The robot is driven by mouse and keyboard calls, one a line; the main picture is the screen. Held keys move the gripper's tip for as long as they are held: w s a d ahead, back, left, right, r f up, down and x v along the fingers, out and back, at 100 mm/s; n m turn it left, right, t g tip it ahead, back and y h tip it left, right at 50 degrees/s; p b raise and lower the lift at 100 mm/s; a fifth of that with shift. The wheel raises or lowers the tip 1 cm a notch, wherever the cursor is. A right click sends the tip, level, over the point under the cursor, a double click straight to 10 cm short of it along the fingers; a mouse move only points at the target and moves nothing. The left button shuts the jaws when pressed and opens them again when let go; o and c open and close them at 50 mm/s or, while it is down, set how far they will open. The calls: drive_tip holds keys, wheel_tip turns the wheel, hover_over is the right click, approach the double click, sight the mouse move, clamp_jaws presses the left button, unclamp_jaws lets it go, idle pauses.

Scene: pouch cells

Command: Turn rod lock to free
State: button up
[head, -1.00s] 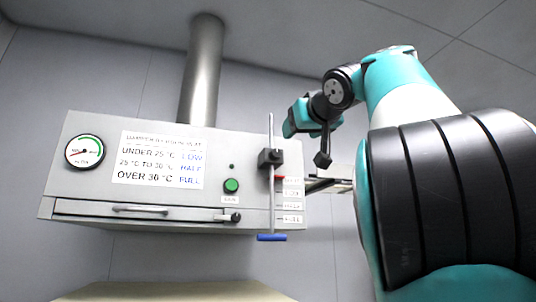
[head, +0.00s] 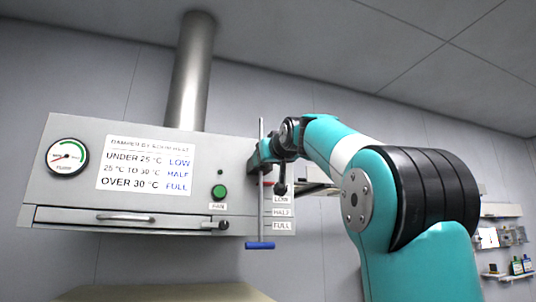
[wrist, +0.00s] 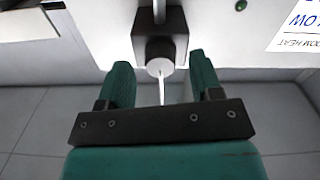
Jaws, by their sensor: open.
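The rod lock (wrist: 159,22) is a dark block on a thin vertical rod (head: 261,140), with a pale round knob end (wrist: 160,67) facing my wrist camera. My gripper (wrist: 161,75) is open, with its teal fingers on either side of the knob end; contact cannot be told. In the head view my gripper (head: 263,157) hides the lock block. The rod's blue handle (head: 260,245) hangs below the panel. LOW, HALF and FULL labels (head: 282,212) stand right of the rod, with a red mark near LOW.
The grey hood panel (head: 80,130) carries a gauge (head: 67,157), a room-heat sign (head: 146,168), a green button (head: 219,191) and a sash handle (head: 126,218). A duct (head: 190,75) rises above. Shelves (head: 508,275) with small items are at the far right.

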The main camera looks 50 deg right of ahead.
drive_tip(key=shift+w+d, duration=0.1)
drive_tip(key=shift+w, duration=0.05)
drive_tip(key=c, duration=0.9)
drive_tip(key=m, duration=1.7)
drive_tip(key=shift+m, duration=0.4)
